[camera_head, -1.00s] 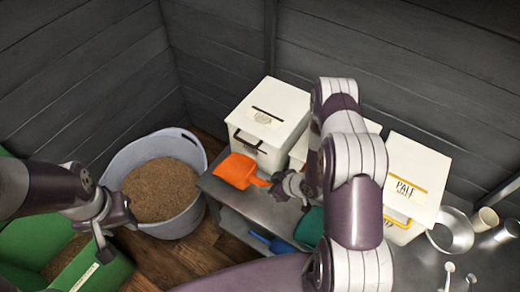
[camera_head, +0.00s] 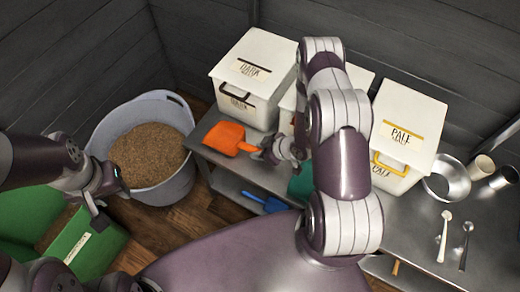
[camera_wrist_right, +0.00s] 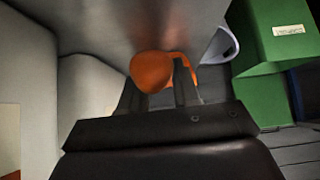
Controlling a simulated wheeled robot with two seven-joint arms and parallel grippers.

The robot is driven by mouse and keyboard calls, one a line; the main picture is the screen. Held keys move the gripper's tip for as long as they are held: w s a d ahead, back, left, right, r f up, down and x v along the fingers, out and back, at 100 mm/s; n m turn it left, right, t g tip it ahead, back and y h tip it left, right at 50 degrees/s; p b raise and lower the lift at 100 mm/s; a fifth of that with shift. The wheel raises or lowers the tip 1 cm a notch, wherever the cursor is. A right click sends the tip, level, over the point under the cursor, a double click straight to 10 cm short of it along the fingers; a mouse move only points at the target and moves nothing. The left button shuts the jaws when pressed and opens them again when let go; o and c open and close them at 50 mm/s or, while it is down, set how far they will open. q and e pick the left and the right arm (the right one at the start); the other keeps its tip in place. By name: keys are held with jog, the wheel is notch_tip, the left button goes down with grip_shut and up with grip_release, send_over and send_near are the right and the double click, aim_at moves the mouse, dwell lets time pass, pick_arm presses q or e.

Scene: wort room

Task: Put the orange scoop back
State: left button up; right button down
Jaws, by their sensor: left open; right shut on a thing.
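The exact grip on the handle is partly hidden. My left gripper (camera_head: 97,208) is open and empty, over the floor near the green container at the left.
A white bin labelled dark (camera_head: 232,96) stands behind the scoop; a white bin labelled pale (camera_head: 399,140) is farther right. A grey tub of grain (camera_head: 180,188) stands left of the table (camera_head: 212,158). A blue scoop (camera_head: 265,202) lies on the lower shelf. A metal bowl (camera_head: 436,187) is at right.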

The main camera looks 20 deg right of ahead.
jog(key=c, duration=0.7)
grip_release()
jog(key=shift+c, duration=0.2)
jog(key=p+v, duration=0.1)
jog(key=v, duration=1.1)
jog(key=shift+s+r, duration=0.25)
jog(key=shift+s+d, duration=0.1)
jog(key=shift+d, duration=0.05)
